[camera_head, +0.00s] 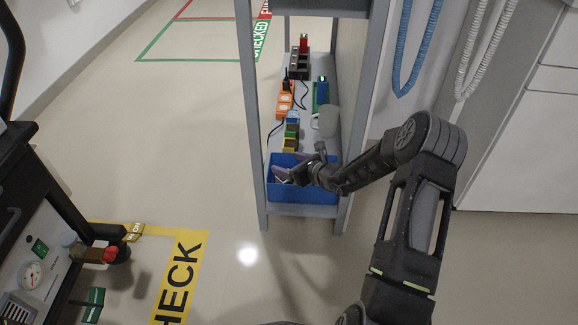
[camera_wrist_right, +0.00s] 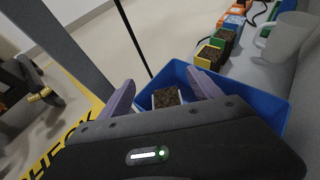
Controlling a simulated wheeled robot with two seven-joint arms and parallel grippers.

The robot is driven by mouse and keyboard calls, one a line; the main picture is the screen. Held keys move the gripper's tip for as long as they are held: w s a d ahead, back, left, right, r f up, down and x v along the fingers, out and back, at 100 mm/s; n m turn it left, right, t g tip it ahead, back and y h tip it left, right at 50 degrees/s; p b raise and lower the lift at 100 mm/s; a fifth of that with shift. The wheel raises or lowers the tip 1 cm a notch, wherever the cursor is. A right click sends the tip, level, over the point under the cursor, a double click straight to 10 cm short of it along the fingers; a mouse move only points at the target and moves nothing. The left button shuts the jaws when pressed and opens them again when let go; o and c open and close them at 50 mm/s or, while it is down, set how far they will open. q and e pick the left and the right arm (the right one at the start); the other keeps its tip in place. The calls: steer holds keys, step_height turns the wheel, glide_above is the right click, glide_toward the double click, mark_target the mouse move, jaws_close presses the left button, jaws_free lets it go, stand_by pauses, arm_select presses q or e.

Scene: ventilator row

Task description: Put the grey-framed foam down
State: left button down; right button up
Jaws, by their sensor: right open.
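The grey-framed foam (camera_wrist_right: 166,98), a dark foam block in a pale frame, is in the blue bin (camera_wrist_right: 270,105) in the right wrist view. In the head view the bin (camera_head: 290,192) stands at the near end of the shelf, and the foam is hard to make out there. My right gripper (camera_head: 293,168) reaches into the bin from the right. Its two purple fingers (camera_wrist_right: 160,78) are spread on either side of the foam, with visible gaps. The foam's underside is hidden by my gripper body. My left gripper is not in view.
Behind the bin stand yellow-framed (camera_wrist_right: 208,57) and green-framed (camera_wrist_right: 227,38) foams, with a translucent cup (camera_head: 328,121) beside them. An orange socket block (camera_head: 285,101) is farther back. Grey shelf posts (camera_head: 251,130) flank the bin. A dark machine (camera_head: 40,215) stands left; open floor lies between.

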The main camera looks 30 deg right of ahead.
steer(key=p+v, duration=0.4)
steer(key=v, duration=0.8)
steer(key=shift+f, duration=0.15)
